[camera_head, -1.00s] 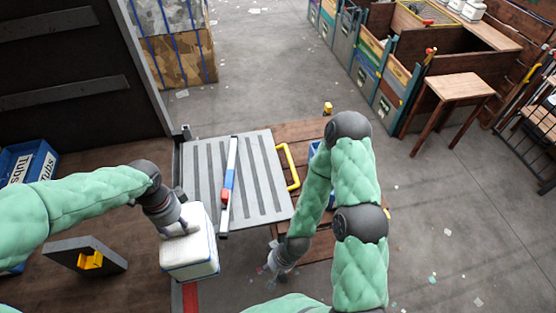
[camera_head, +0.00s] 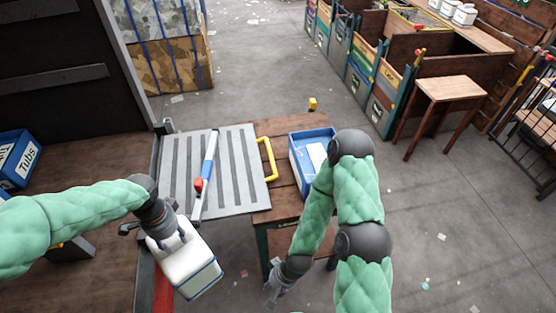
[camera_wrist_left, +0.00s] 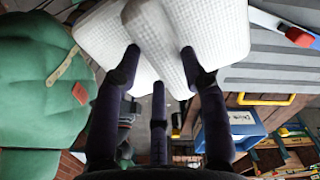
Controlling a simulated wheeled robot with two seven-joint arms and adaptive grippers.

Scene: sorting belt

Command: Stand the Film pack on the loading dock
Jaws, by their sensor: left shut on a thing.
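The white film pack (camera_head: 188,268) hangs from my left gripper (camera_head: 177,243), tilted, with a dark blue line along its lower edges. In the left wrist view the fingers press on the white pack (camera_wrist_left: 215,30), which fills the top. The grey ribbed plate (camera_head: 240,165), which looks like the loading dock, lies just beyond the pack. The pack is apart from the plate's near edge. My right gripper (camera_head: 274,294) hangs low at the bottom middle, away from the pack; its fingers are too small to read.
A bar with blue, white and red parts (camera_head: 205,178) lies across the plate. A yellow handle (camera_head: 267,158) stands at its right edge. A wooden table (camera_head: 283,190) beside it carries a blue bin (camera_head: 298,160). A blue tub box (camera_head: 18,160) sits far left.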

